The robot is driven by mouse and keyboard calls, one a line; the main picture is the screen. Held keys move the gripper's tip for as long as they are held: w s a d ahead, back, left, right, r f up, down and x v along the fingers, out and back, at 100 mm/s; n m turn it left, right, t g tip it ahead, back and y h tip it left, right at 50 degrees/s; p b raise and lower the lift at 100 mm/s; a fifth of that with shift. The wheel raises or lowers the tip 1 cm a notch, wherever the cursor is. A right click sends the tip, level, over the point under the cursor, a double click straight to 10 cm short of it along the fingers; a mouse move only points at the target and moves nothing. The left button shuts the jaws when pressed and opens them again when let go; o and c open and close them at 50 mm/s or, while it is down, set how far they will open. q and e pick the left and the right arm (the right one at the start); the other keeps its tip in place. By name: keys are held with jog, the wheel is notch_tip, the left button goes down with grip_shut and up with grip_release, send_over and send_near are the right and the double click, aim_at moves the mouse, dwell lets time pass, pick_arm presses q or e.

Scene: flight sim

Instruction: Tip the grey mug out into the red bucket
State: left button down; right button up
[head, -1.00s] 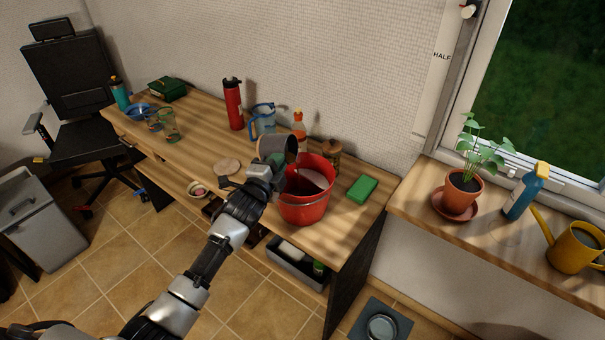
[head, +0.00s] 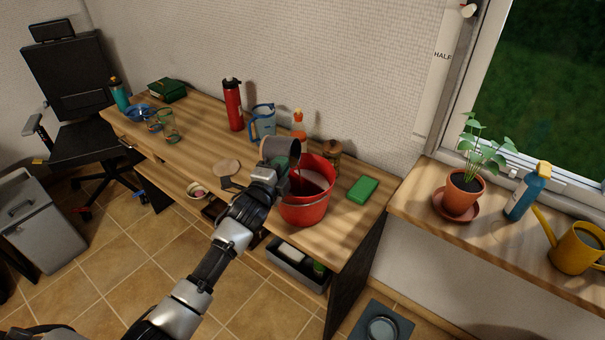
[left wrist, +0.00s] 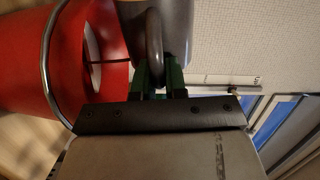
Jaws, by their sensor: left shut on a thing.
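The grey mug (head: 277,149) is held tipped over at the rim of the red bucket (head: 303,211), its mouth facing right. A thin dark stream (head: 299,181) runs from its lip down into the bucket. My left gripper (head: 272,172) is shut on the mug, left of the bucket. In the left wrist view, the green-padded fingers (left wrist: 158,82) are at the mug's handle (left wrist: 154,45). The bucket (left wrist: 30,62) is at the left there, with its metal handle beside my gripper. The bucket's bottom is largely hidden. My right gripper is not in view.
Behind the bucket stand a brown jar (head: 332,158), an orange-capped bottle (head: 299,130), a blue pitcher (head: 263,122) and a red flask (head: 233,105). A green sponge (head: 362,189) lies to the right. A round wooden coaster (head: 227,167) lies left of the mug.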

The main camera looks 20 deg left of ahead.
pick_arm(q)
jog(key=shift+d+f+m+b, duration=0.3)
jog(key=shift+f+m, duration=0.15)
jog(key=shift+m, duration=0.25)
dwell(0.5)
jog(key=shift+d+r+m, duration=0.1)
jog(key=shift+m, duration=0.4)
